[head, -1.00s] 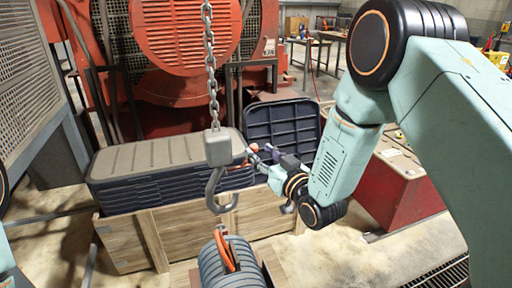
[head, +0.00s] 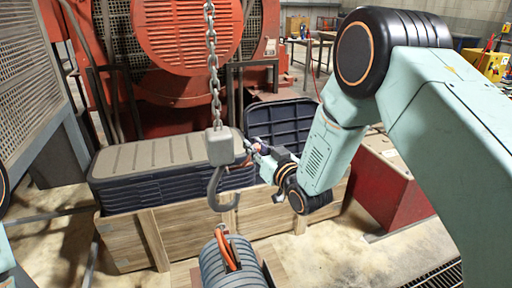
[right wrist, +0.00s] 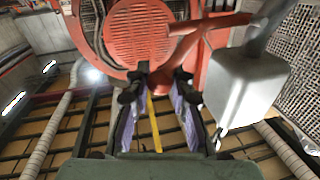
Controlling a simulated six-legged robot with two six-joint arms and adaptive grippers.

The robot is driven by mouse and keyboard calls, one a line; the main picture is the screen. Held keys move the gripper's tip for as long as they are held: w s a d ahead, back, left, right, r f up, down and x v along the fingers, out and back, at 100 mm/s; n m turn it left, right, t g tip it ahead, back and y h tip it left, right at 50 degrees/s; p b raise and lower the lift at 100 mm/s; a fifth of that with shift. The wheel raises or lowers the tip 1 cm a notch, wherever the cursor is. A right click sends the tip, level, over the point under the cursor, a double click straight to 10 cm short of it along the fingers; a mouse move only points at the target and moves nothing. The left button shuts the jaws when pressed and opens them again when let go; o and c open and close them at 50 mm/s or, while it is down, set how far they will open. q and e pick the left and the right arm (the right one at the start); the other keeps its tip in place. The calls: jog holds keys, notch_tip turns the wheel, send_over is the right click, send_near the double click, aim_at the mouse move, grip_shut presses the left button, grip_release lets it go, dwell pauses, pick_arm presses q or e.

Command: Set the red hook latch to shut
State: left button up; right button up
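A grey block (head: 220,146) with a grey hook (head: 222,192) hangs from a chain (head: 212,62) at the centre of the head view. The red latch (head: 245,158) shows only as a small red bit at the block's right side. In the right wrist view, the red latch (right wrist: 205,27) reaches from beside the grey block (right wrist: 242,85) down toward my fingertips. My right gripper (right wrist: 158,82) is open there, with purple pads apart and the latch's end seemingly between the tips; contact is unclear. In the head view, my right gripper (head: 257,148) is right of the block. My left gripper is out of view.
A wooden crate (head: 190,222) with stacked dark cases (head: 160,160) stands behind the hook. A dark ribbed tray (head: 280,123) leans behind my right wrist. A grey ribbed part with an orange loop (head: 238,268) is below the hook. A red engine (head: 190,35) fills the back.

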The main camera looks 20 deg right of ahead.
jog(key=shift+a, duration=0.15)
grip_shut()
jog(key=shift+f, duration=0.15)
notch_tip(320, 180, down, 12)
jog(key=m+t+h+b, duration=0.2)
jog(key=m+b, duration=0.8)
jog(key=m, duration=0.6)
jog(key=shift+a+r, duration=0.25)
jog(key=shift+f+m, duration=0.1)
jog(key=shift+m, duration=0.2)
jog(key=o, duration=0.5)
grip_release()
jog(key=shift+s+a, duration=0.1)
jog(key=shift+a, duration=0.05)
jog(key=shift+o, duration=0.6)
jog(key=shift+t, duration=0.3)
